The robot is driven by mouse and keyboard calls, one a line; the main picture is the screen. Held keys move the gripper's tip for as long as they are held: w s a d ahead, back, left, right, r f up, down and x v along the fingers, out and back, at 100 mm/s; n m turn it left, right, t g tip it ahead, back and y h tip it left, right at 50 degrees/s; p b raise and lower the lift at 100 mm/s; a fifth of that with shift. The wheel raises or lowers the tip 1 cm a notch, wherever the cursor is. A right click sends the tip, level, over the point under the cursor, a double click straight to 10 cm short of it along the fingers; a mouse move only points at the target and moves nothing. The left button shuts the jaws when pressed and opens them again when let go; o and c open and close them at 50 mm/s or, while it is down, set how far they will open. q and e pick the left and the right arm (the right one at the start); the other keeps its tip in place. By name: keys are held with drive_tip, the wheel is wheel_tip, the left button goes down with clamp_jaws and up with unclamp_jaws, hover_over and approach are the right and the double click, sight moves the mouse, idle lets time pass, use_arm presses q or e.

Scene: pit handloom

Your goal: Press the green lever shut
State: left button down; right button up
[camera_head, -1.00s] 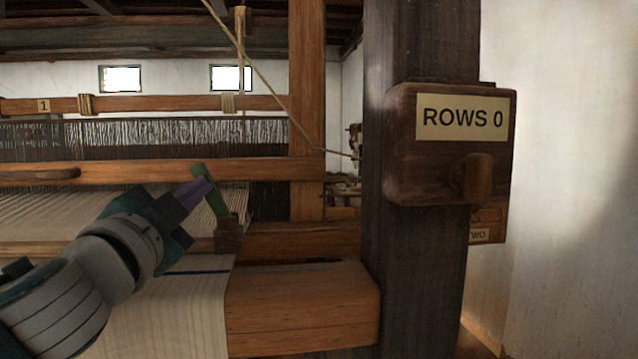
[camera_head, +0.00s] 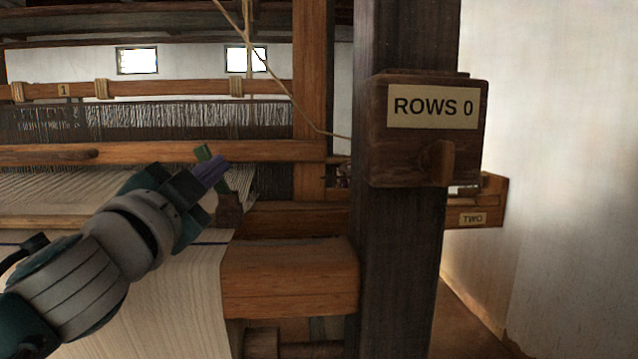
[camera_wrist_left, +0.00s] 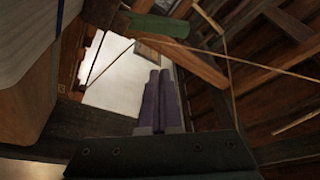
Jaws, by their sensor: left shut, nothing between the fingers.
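The green lever (camera_head: 203,152) stands tilted above a small dark wooden block (camera_head: 229,209) at the right edge of the cloth. Only its top end shows clearly in the head view; my fingers cover its middle. My left gripper (camera_head: 222,163) is shut and empty, its purple fingers pointing up and right across the lever. In the left wrist view the lever (camera_wrist_left: 160,25) lies across the top, beyond the tips of the closed fingers (camera_wrist_left: 162,74). A gap shows between tips and lever there; I cannot tell whether anything touches. My right gripper is not in view.
A dark post (camera_head: 396,250) carries a box with a "ROWS 0" label (camera_head: 433,107) right of the lever. A thick wooden beam (camera_head: 290,280) lies below it. Pale cloth (camera_head: 165,305) spreads under my arm. A cord hangs above.

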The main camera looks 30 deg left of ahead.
use_arm(q)
drive_tip(key=s+b, duration=0.1)
drive_tip(key=s, duration=0.7)
drive_tip(key=shift+d+f, duration=0.4)
drive_tip(key=shift+f, duration=0.05)
